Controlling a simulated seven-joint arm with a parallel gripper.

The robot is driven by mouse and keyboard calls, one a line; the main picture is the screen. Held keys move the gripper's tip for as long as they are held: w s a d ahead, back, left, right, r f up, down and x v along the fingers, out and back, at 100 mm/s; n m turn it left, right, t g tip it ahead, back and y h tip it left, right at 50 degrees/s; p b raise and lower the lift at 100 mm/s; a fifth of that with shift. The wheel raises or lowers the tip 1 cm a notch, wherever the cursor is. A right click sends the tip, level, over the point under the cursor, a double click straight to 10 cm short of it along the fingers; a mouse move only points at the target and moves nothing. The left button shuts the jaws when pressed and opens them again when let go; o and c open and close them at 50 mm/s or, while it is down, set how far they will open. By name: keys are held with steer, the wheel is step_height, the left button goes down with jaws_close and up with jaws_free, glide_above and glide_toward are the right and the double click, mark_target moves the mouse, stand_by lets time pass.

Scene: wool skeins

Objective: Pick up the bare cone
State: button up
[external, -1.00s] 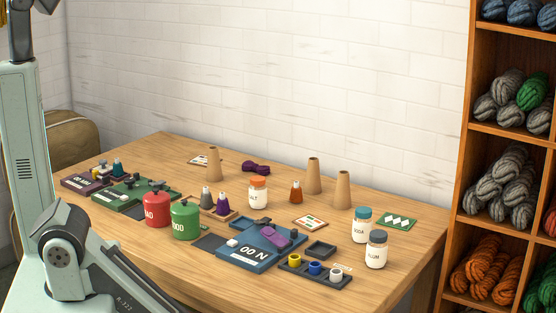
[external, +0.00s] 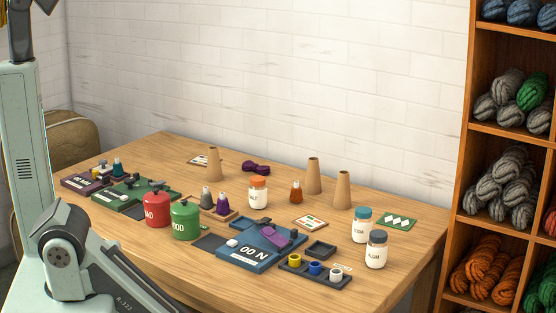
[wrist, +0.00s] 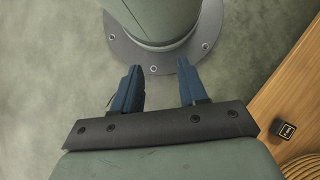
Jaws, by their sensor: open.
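Three tan cones without yarn stand upright on the table in the external view. One cone (external: 214,164) is at the back left; two more, a middle cone (external: 313,176) and a right cone (external: 343,190), stand close together at the back right. I cannot tell which one the task means. My gripper (wrist: 159,68) is open and empty in the wrist view, its two blue fingers apart over the floor beside my base. The gripper is out of the external view, and no cone shows in the wrist view.
Red (external: 157,207) and green (external: 185,220) canisters and a blue scale (external: 260,247) fill the table's front. An orange-lidded jar (external: 258,192) and an orange flask (external: 296,191) stand among the cones. A shelf (external: 480,131) of skeins is at right. The wrist view shows a table edge (wrist: 278,95).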

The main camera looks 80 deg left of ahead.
stand_by(0.3)
steer(key=o, duration=0.5)
